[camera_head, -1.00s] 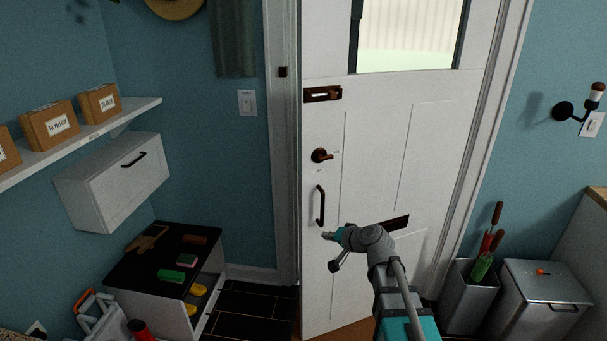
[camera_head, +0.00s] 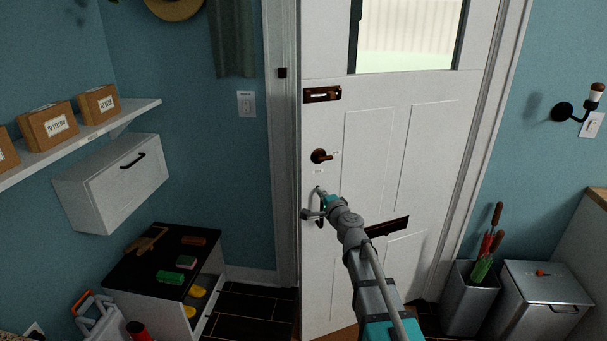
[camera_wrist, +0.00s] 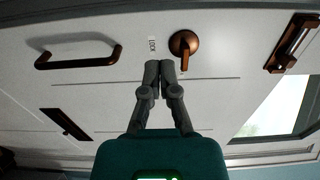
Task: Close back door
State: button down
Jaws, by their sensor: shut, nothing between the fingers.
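The white back door (camera_head: 375,150) stands slightly ajar, its left edge out from the white frame (camera_head: 285,150), where a dark strike plate (camera_head: 283,72) shows. My gripper (camera_head: 318,191) is shut and empty at the door's left side, below the brown lever knob (camera_head: 320,156). In the wrist view its fingertips (camera_wrist: 166,67) are together in front of the door face (camera_wrist: 110,95), between the lever knob (camera_wrist: 184,44) and the dark pull handle (camera_wrist: 82,62). In the head view my gripper mostly covers the pull handle. I cannot tell whether the fingertips touch the door.
A brown latch (camera_head: 322,94) and a mail slot (camera_head: 388,227) are on the door. A black-topped cabinet (camera_head: 130,270) with an open drawer stands left. A metal bin with tools (camera_head: 468,300) and a lidded bin (camera_head: 545,300) stand right. Dark floor (camera_head: 250,310) is clear left of the door.

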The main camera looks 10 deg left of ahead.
aim_at(302, 170)
jog(key=x, duration=1.2)
jog(key=shift+w+a, duration=0.1)
jog(key=shift+w, duration=0.05)
jog(key=shift+x, duration=0.8)
jog(key=shift+a, duration=0.15)
jog(key=shift+w, duration=0.1)
